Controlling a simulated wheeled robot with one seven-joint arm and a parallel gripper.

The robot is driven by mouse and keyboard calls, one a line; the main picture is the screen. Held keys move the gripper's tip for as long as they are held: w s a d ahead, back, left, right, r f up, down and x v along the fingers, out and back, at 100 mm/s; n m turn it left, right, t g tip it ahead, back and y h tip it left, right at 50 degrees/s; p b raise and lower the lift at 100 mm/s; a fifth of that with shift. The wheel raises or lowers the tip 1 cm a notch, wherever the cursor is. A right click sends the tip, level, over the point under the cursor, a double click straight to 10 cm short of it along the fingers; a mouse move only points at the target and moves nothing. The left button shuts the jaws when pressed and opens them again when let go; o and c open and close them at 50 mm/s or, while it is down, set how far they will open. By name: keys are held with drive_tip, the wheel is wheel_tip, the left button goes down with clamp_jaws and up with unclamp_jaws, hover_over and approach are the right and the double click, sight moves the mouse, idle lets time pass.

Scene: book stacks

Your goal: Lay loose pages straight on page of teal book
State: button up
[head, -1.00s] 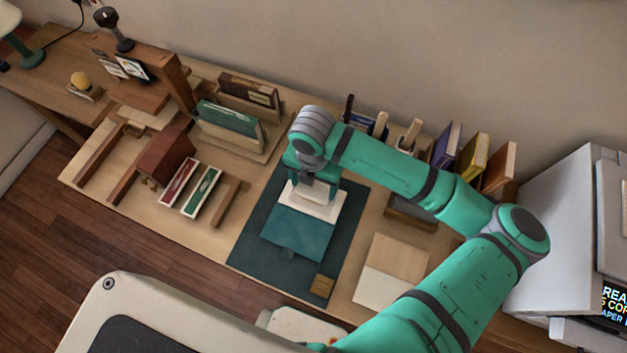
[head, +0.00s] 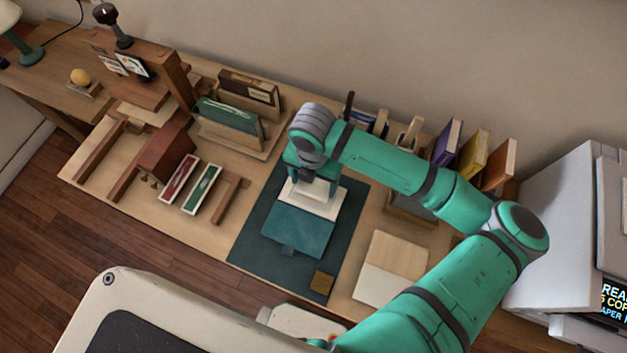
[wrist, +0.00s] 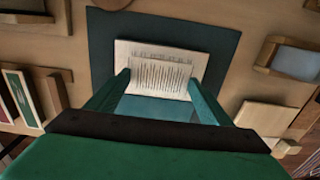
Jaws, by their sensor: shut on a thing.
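The teal book (head: 297,232) lies open on a dark teal mat, its cover toward the front and pale paper (head: 322,208) behind it. My gripper (head: 312,180) is directly over the paper at the back of the book. In the wrist view, my gripper (wrist: 160,84) has one finger at each side edge of the loose pages (wrist: 158,72), which carry printed lines, and is shut on them. The pages look roughly square to the book. I cannot tell whether they touch the book page beneath. The teal cover also shows between the fingers (wrist: 158,108).
The dark mat (head: 262,205) has bare room left of the book. A small tan block (head: 322,281) sits at its front corner. Pale boards (head: 390,270) lie to the right. Upright books (head: 472,158) stand at the back right, and a rack with books (head: 228,127) stands at the back left.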

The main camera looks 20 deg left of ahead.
sight(313, 187)
drive_tip(key=shift+f, duration=1.75)
idle(2.5)
drive_tip(key=o, duration=1.1)
drive_tip(key=shift+r, duration=3.55)
